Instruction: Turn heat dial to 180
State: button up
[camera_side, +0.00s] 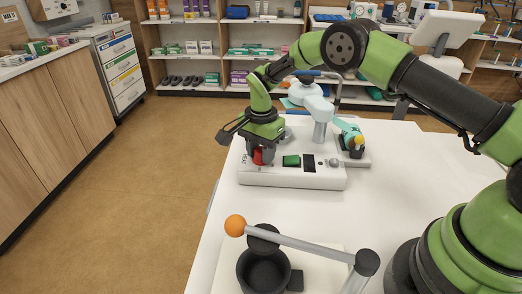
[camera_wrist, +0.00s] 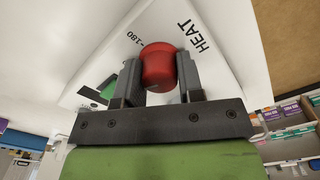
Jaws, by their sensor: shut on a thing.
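The red heat dial (camera_wrist: 158,66) sits on the white device panel (camera_wrist: 215,70), beside the printed words "HEAT" and "-180". My gripper (camera_wrist: 158,75) has one finger on each side of the dial and is shut on it. In the side view the dial (camera_side: 258,157) shows low between the fingers of my gripper (camera_side: 262,150), at the left end of the white device (camera_side: 290,178). The fingers and the dial's own body hide any pointer mark, so I cannot tell its setting.
A green switch (camera_side: 291,160), a dark display and a small grey knob (camera_side: 333,162) lie right of the dial. A lever with an orange ball (camera_side: 235,225) and a black cup (camera_side: 263,268) stand at the front. The white table (camera_side: 400,190) is clear to the right.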

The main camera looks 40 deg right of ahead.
aim_at(261, 149)
jog(key=m, duration=0.7)
jog(key=shift+r, duration=0.1)
jog(key=m, duration=0.3)
jog(key=shift+m, duration=2.3)
jog(key=o, duration=0.9)
notch_tip(261, 149, up, 10)
jog(key=shift+f, duration=0.1)
